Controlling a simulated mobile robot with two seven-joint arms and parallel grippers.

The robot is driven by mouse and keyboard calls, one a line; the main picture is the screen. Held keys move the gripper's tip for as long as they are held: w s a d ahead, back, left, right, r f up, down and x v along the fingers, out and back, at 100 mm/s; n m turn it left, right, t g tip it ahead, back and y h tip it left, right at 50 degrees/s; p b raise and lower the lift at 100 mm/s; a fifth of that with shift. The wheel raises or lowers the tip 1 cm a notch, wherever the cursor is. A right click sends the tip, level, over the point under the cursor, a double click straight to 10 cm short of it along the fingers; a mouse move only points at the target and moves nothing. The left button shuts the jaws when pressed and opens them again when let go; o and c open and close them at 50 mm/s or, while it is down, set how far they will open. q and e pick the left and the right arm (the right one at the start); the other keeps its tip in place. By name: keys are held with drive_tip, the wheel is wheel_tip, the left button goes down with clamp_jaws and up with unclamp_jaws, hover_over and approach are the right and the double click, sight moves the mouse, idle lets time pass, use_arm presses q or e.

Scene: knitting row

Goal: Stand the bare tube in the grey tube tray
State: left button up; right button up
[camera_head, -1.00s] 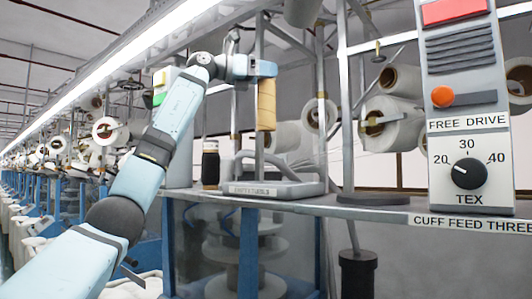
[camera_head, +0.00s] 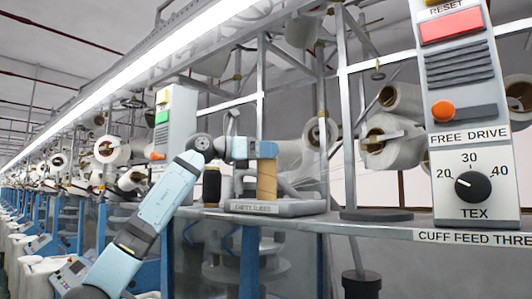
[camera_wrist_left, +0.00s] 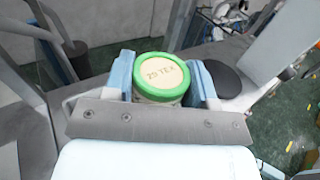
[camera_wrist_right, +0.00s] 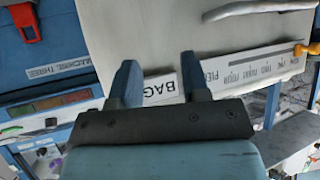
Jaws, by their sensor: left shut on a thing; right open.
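The bare tan tube (camera_head: 267,181) hangs upright below my left gripper (camera_head: 264,152), which is shut on its upper end. In the left wrist view, the tube's round top (camera_wrist_left: 163,77) has a green rim and "29 TEX" lettering, with a finger on each side. The grey tube tray (camera_head: 300,208), labelled as for empty tubes, lies on the shelf under the tube. The tube's lower end meets the tray in the head view; I cannot tell whether it touches. My right gripper (camera_wrist_right: 160,82) shows only in its wrist view, open and empty.
A dark spool (camera_head: 211,187) stands on the shelf left of the tray. A post with a dark round base (camera_head: 376,215) stands to the right. A control box (camera_head: 462,120) is at the far right. A "BAG" label (camera_wrist_right: 160,90) shows between my right fingers.

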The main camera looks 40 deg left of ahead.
use_arm(q)
drive_tip(key=shift+d, duration=0.1)
drive_tip(key=o, duration=1.1)
drive_tip(key=shift+f, duration=0.15)
drive_tip(key=shift+r, duration=0.25)
drive_tip(key=b+v, duration=0.2)
drive_tip(key=v, duration=1)
drive_tip(key=shift+f, duration=0.1)
